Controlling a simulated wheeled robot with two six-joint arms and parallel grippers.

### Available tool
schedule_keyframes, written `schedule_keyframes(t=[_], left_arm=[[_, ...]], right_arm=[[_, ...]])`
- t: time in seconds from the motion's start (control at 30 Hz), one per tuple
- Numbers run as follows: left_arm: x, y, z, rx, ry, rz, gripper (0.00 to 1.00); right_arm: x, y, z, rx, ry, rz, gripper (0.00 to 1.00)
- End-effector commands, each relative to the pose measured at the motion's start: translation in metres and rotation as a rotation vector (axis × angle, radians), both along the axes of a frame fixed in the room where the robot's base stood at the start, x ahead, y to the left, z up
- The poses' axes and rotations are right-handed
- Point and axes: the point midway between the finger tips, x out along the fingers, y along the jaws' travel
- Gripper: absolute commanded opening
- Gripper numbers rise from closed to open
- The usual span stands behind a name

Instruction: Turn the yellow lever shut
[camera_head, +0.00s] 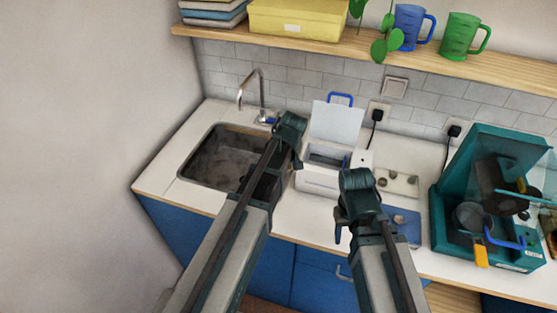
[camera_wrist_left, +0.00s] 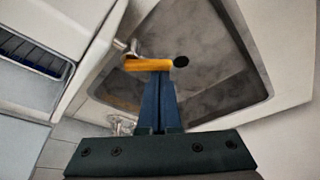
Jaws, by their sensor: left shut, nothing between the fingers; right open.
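In the head view my left gripper (camera_head: 269,120) is by the base of the chrome tap (camera_head: 250,88), and I cannot make out the lever there. My right gripper (camera_head: 350,215) is open, over the front of the worktop right of the white box.
The sink (camera_head: 215,150) is left of my left arm. A white box with a raised lid (camera_head: 337,122) stands between my arms. A wooden shelf (camera_head: 400,58) runs above, with mugs and a yellow box.

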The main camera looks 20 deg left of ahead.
Motion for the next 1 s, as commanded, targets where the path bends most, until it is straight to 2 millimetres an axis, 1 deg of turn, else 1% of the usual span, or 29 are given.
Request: schedule_keyframes(t=[0.3,0.53,0.77,1.0], left_arm=[[-0.008,-0.007,0.000,0.001,0.001,0.298,0.00],[-0.012,-0.013,0.000,0.001,0.000,0.492,0.00],[-0.014,-0.013,0.000,0.000,-0.001,0.492,0.00],[-0.011,-0.014,0.000,0.000,-0.001,0.490,0.00]], right_arm=[[0.000,0.000,0.000,0.000,0.000,0.000,0.50],[0.000,0.000,0.000,0.000,0.000,0.000,0.50],[0.000,0.000,0.000,0.000,0.000,0.000,0.50],[0.000,0.000,0.000,0.000,0.000,0.000,0.50]])
